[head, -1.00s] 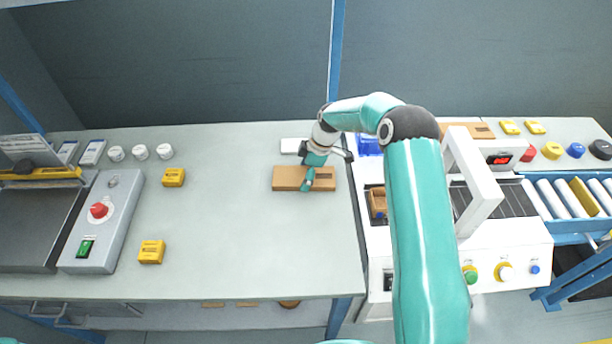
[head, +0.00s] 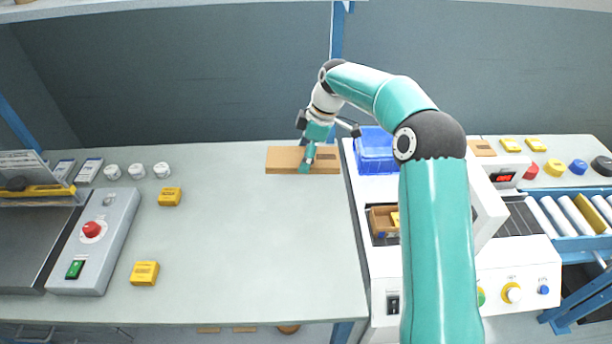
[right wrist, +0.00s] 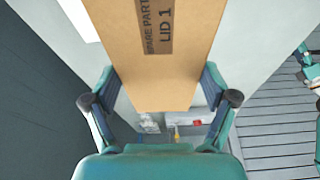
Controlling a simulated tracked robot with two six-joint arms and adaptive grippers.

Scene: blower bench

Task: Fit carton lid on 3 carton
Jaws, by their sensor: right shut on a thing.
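A flat brown lid (head: 285,160) is at the back right of the left bench. In the right wrist view it is a tan panel (right wrist: 165,60) printed "SPARE PART" and "LID 1". My right gripper (head: 307,160) is shut on the lid, with a finger on each side of it in the wrist view. The lid appears raised off the bench, but the gap is hard to judge. An open brown carton (head: 382,219) sits in the white machine to the right, partly hidden by my right arm; yellow shows inside it. My left gripper is not in view.
Another brown piece (head: 482,148) lies at the back right. Yellow boxes (head: 170,197) (head: 145,273) and a control box (head: 93,240) are on the left bench. The bench middle is clear.

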